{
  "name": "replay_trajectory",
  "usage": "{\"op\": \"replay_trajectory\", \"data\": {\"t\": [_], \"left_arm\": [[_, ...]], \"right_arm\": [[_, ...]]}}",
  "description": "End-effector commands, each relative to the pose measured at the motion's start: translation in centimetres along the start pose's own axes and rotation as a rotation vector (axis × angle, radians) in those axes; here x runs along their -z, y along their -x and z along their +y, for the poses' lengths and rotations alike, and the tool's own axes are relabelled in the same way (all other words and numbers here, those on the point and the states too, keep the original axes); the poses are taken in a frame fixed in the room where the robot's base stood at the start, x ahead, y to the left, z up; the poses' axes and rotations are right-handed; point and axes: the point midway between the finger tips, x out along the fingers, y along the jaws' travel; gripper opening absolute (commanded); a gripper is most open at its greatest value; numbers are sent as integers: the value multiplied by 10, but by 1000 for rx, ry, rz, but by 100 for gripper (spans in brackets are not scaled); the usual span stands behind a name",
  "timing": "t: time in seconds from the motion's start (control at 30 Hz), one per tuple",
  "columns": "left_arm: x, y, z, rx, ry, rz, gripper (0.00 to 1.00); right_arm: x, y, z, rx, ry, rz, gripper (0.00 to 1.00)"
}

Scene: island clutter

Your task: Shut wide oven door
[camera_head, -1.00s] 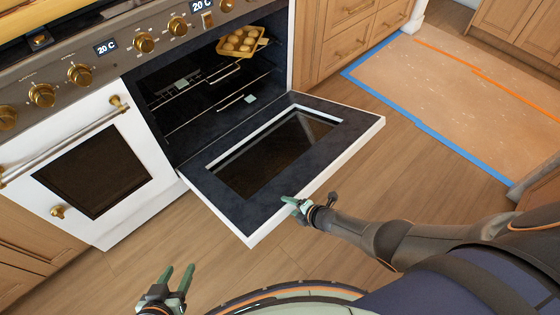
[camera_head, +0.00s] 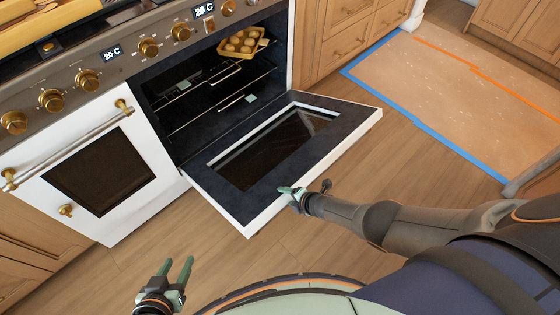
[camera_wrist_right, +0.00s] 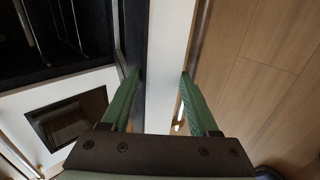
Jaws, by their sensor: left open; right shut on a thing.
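The wide oven door (camera_head: 240,205), with a dark inner face, a glass window and a white edge, hangs down open on the right side of the stove. It is tilted a little up from flat. My right gripper (camera_head: 287,191) is shut on the door's front edge, right of its near corner. In the right wrist view, the fingers (camera_wrist_right: 160,76) lie on both sides of the white door edge (camera_wrist_right: 168,40). My left gripper (camera_head: 178,264) is open and empty above the floor, in front of the stove and apart from it.
A tray of round buns (camera_head: 243,43) sits on a rack inside the open oven. The narrower left oven door (camera_head: 100,172) is shut, with a brass-ended handle bar. Wooden drawers (camera_head: 345,35) stand right of the oven. The floor (camera_head: 160,240) between is clear.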

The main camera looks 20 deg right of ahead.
Motion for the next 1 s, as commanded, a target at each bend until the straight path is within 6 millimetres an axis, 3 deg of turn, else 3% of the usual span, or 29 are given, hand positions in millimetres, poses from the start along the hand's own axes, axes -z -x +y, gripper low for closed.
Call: {"op": "replay_trajectory", "data": {"t": [0.03,0.7,1.0], "left_arm": [[2,1,0,0,1,2,50],[25,24,4,-2,2,-4,50],[29,28,4,-2,2,-4,50]], "right_arm": [[4,-1,9,-10,-1,8,5],[7,14,54,72,1,16,5],[6,17,63,95,-1,12,5]]}}
